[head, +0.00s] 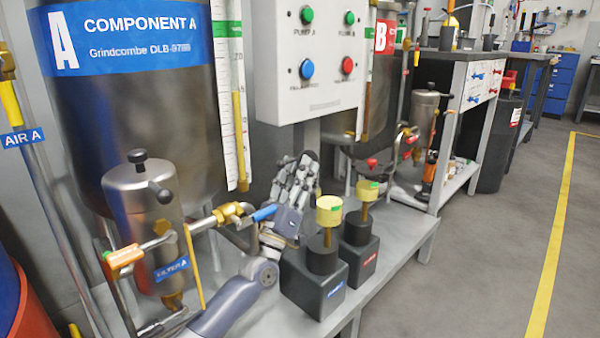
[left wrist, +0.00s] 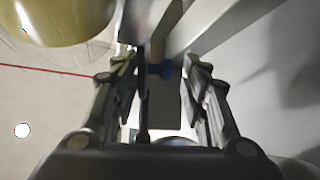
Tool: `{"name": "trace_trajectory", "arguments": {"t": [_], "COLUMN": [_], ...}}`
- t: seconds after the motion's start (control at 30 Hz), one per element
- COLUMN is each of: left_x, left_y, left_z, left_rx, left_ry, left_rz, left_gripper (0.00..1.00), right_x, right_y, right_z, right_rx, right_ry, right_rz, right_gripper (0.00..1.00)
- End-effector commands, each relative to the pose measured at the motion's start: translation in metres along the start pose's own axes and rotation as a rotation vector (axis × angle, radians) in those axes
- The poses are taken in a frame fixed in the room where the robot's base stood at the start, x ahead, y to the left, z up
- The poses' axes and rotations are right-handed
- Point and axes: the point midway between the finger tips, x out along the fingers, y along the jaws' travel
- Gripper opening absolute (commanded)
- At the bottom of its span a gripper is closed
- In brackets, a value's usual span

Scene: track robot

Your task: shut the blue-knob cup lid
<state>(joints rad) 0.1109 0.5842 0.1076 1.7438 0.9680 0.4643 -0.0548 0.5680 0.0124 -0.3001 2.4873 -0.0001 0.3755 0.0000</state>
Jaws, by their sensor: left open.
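I cannot pick out a cup lid with a blue knob for sure in either view. My left gripper (head: 297,170) is on the bench behind the black blocks, fingers pointing up below the grey control box; it also shows in the left wrist view (left wrist: 160,72). Its fingers are spread apart. A small blue part (left wrist: 160,70) shows between them, on or in front of a grey upright piece; I cannot tell whether it is the knob. My right gripper is not in view.
Two black blocks with yellow-topped posts, one blue-labelled (head: 313,284) and one red-labelled (head: 360,262), stand right of my forearm. Filter A (head: 145,210) stands left. The control box (head: 308,60) hangs above the hand. The floor at right (head: 480,250) is clear.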

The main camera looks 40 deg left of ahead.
Motion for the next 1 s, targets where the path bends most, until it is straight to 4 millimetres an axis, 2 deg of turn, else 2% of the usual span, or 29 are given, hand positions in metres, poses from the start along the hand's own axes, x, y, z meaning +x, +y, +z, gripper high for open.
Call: {"name": "trace_trajectory", "arguments": {"t": [0.2,0.47,0.5,0.67,0.7,1.0], "left_x": [0.013,0.015,0.015,0.015,0.015,0.015], "left_y": [0.0,0.0,0.0,0.0,-0.001,-0.001], "left_z": [0.0,0.0,0.0,0.0,0.0,0.0], "left_rx": [0.001,0.001,0.001,0.001,0.001,0.026], "left_ry": [0.0,-0.001,-0.001,-0.001,-0.001,-0.001], "left_rz": [0.0,0.0,0.0,-0.001,-0.001,0.019], "left_gripper": [0.42,0.42,0.39,0.03,0.0,0.0], "right_x": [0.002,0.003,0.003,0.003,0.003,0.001], "right_y": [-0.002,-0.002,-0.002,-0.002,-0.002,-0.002], "right_z": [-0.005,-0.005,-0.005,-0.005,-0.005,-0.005], "right_rx": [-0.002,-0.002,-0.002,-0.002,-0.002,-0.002], "right_ry": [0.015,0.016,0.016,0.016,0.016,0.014], "right_rz": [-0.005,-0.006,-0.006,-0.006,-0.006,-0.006], "right_gripper": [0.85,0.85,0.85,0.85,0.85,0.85]}}
